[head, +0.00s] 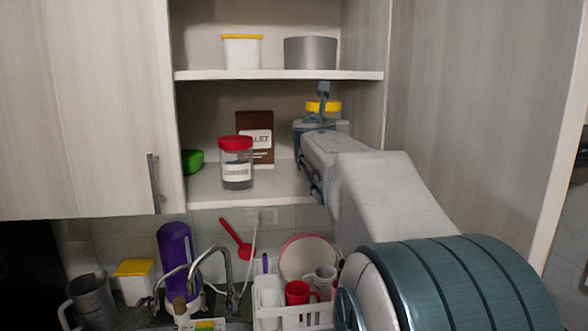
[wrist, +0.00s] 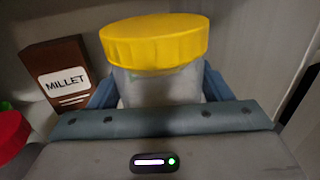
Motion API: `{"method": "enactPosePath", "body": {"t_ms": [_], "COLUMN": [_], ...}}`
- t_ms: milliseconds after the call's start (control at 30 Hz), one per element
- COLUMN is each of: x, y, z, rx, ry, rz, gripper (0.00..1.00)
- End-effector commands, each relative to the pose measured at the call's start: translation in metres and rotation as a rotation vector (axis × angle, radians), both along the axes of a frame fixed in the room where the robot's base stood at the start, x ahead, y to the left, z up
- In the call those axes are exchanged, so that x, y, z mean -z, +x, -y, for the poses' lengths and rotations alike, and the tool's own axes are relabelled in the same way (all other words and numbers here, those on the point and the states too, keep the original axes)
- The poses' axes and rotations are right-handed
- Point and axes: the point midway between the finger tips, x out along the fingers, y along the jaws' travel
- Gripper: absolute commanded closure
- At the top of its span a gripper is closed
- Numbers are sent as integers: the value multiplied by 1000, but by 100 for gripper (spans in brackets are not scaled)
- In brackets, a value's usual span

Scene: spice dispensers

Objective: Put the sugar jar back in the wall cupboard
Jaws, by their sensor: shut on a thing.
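A jar with a yellow lid (head: 323,107) is between the fingers of my gripper (head: 320,126), at the right side of the open wall cupboard's lower shelf (head: 210,197). In the wrist view, the jar (wrist: 155,42) looks upright, with a clear or greyish body below the lid. My gripper (wrist: 157,92) is shut on that body, one blue-grey finger on each side. No label shows on this jar, so its name cannot be read. Its base is hidden, so I cannot tell whether it touches the shelf.
A red-lidded jar (head: 236,163), a brown millet box (head: 256,136) and a green container (head: 192,161) stand left of my gripper. The upper shelf (head: 280,75) is close above. The cupboard's right wall (head: 365,110) is close on the right. A dish rack (head: 290,312) is below.

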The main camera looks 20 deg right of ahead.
Motion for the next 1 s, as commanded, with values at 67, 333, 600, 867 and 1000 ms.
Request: {"method": "enactPosePath", "body": {"t_ms": [67,333,600,867,1000], "x": [12,35,53,79,80], "y": [13,43,48,48,48], "z": [-14,-46,-52,-52,-52], "rx": [-4,-1,2,0,0], "ry": [-1,-3,-3,-1,-2], "rz": [0,2,2,4,5], "gripper": [78,78,78,78,78]}}
